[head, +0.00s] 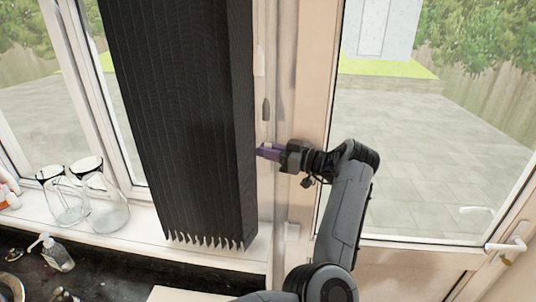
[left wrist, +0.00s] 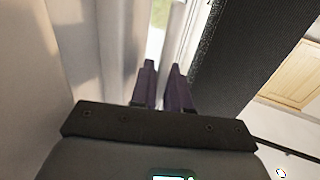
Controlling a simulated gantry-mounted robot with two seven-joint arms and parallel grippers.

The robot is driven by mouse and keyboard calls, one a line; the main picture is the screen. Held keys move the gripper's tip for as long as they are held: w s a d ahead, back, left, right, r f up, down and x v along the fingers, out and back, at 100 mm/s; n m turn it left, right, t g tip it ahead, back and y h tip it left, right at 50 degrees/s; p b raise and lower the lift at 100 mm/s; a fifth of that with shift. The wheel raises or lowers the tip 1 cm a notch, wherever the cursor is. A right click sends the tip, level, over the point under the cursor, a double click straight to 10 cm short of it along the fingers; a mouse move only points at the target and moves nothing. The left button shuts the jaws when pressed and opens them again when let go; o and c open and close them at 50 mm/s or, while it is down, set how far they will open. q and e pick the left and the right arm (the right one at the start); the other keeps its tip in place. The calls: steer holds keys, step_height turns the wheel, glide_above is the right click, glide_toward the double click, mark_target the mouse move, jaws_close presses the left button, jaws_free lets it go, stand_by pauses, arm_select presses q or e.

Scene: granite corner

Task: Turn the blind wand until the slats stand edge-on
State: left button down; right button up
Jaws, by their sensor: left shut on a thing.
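The dark blind (head: 185,120) hangs in front of the left window, its long vertical slats side by side and overlapping, with a jagged lower edge. In the left wrist view its dark fabric (left wrist: 238,50) fills the area right of the fingers. My left gripper (head: 262,151) is at the blind's right edge, its purple fingers pointing left. The fingers (left wrist: 166,68) are close together, shut on the slim blind wand, which is mostly hidden and hard to tell from the pale frame behind. My right gripper is not in view.
Glass jars (head: 108,212) stand on the white windowsill (head: 140,240) left of the blind. A soap bottle (head: 57,254) stands on the dark counter below. A glazed door with a white handle (head: 506,244) is at right. A grey fitting (head: 265,109) shows above my left gripper.

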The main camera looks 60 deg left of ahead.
arm_select(q)
steer(key=c, duration=1.5)
jaws_free()
steer(key=b+v, duration=0.3)
steer(key=v, duration=0.7)
steer(key=shift+w+d, duration=0.25)
steer(key=shift+d, duration=0.05)
steer(key=shift+c, duration=0.3)
